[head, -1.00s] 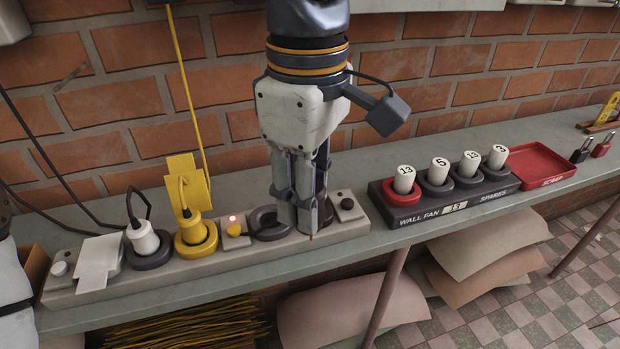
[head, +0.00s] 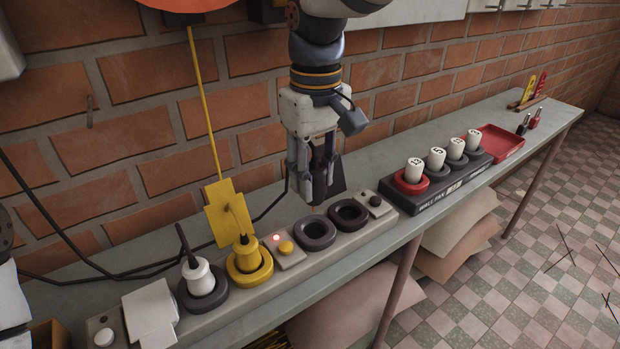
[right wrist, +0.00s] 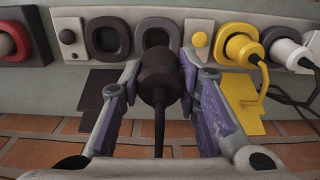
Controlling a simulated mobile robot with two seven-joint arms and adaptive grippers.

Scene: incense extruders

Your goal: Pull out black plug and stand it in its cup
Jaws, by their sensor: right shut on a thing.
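The black plug (right wrist: 160,75) is clasped between the fingers of my right gripper (right wrist: 165,85), its dark cable trailing down in the right wrist view. In the head view my right gripper (head: 318,190) holds it above and behind the strip, clear of it; the fingers mostly hide the plug. Two dark ring-shaped cups, a left one (head: 315,233) and a right one (head: 348,215), stand empty on the pale strip (head: 232,292). I cannot tell which is the plug's own. A dark flat tag (head: 338,180) shows beside the gripper. My left gripper's fingers are not visible.
A yellow plug (head: 246,250) stands in a yellow cup and a white plug (head: 197,272) in a dark cup. A button block (head: 284,250) with a red light sits beside them. The spares rack (head: 405,200) and red tray (head: 503,143) are further right. A brick wall lies behind.

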